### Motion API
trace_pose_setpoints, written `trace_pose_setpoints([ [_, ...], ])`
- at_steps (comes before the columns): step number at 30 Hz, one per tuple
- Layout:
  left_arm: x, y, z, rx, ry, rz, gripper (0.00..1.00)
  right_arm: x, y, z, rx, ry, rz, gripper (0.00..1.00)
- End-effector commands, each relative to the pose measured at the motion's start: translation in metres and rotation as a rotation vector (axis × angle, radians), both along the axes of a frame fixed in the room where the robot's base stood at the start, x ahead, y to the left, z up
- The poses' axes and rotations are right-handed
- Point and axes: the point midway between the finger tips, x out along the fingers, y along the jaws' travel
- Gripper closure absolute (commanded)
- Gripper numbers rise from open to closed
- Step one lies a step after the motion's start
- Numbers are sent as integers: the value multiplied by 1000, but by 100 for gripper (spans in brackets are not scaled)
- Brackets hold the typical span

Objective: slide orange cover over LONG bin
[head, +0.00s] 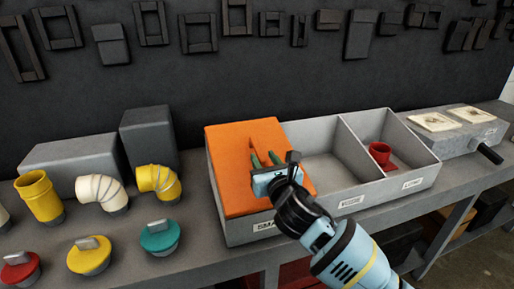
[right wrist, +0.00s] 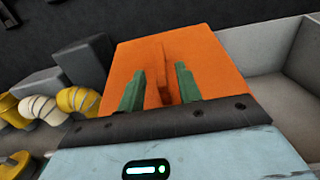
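The orange cover (head: 232,160) lies over the left compartment of a grey three-part bin (head: 350,203), whose partly hidden label starts "SMA". An upright orange fin (right wrist: 161,72) stands on the cover. The LONG compartment (head: 413,183) is at the right end, uncovered, with a red cup-like piece (head: 380,153) inside. My right gripper (head: 264,159) is at the cover. In the right wrist view its green fingers stand on either side of the fin, with gaps visible on both sides, so it looks open. My left gripper is not in view.
The middle compartment (head: 325,155) is uncovered and looks empty. Yellow and cream duct pieces (head: 100,192), grey boxes (head: 75,160) and coloured lidded caps (head: 158,237) stand left of the bin. A grey block with a dark handle (head: 455,137) is at the right.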

Motion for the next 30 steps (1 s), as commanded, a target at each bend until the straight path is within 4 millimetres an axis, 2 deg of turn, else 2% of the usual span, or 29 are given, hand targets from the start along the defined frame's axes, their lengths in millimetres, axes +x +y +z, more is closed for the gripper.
trace_pose_setpoints([
  [6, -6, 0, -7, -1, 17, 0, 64, 31, 11, -3, 3, 5, 0, 65],
  [12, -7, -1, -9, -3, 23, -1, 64, 49, 17, -3, 2, 4, 0, 65],
  [25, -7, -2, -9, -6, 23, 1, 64, 56, 19, 0, 2, 1, 2, 65],
  [30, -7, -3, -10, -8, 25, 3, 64, 56, 19, 0, 2, 1, 1, 86],
])
